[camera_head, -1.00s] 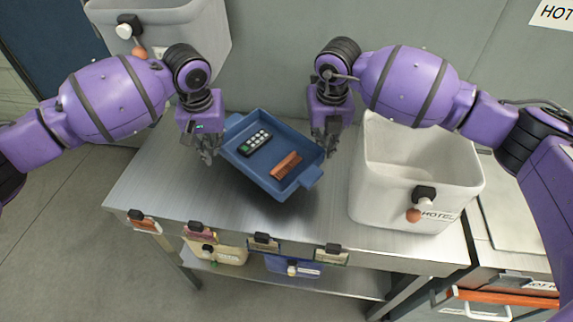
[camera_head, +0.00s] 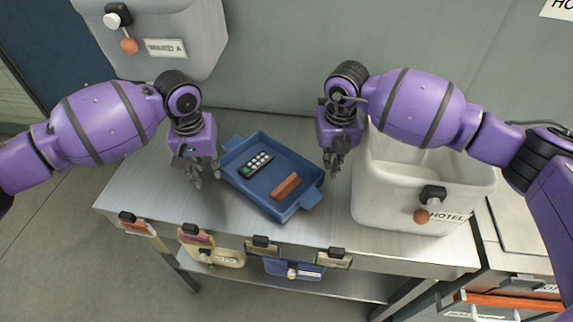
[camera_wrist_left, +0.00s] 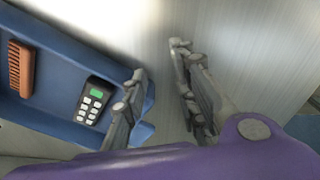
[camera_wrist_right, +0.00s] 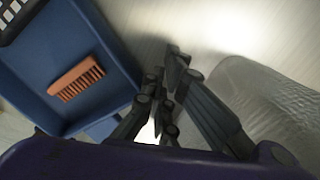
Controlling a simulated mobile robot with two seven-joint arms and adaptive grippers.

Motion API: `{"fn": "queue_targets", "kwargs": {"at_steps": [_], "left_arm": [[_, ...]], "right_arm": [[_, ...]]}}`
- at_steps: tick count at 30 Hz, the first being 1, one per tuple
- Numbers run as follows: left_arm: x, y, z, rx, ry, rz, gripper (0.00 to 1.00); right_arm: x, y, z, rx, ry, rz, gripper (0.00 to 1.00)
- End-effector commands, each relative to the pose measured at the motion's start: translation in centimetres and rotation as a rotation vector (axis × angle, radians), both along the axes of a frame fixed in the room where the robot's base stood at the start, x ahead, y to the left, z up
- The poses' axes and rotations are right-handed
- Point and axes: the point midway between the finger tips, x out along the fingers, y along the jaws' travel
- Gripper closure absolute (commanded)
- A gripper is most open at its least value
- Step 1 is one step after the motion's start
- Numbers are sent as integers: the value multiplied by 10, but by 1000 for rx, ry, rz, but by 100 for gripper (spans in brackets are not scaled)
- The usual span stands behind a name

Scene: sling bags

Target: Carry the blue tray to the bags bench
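The blue tray (camera_head: 245,184) lies on the metal bench top between my grippers.
A white bin (camera_head: 400,205) labelled HOTEL stands on the bench right of the tray, close to my right gripper. A grey bin (camera_head: 190,25) is at the back left. The bench's left part is clear.

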Motion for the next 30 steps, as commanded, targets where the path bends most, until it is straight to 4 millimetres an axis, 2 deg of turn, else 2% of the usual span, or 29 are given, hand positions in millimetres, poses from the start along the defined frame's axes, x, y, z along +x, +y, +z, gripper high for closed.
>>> {"fn": "queue_targets", "kwargs": {"at_steps": [2,6,9,20,28,30], "left_arm": [[0,0,0,1,0,1,73],[0,1,0,2,0,3,73],[0,2,0,3,0,3,73],[1,0,-1,3,0,4,73],[1,-25,-1,1,0,1,73],[5,-21,18,4,-21,4,73]], "right_arm": [[0,-1,-1,-2,1,0,100],[0,-1,-1,-4,1,-1,82],[0,-2,-1,-4,2,-1,72],[0,-2,-1,-5,2,-1,72],[0,-2,-1,-5,2,-1,72],[3,-2,17,-5,-18,-1,72]]}}
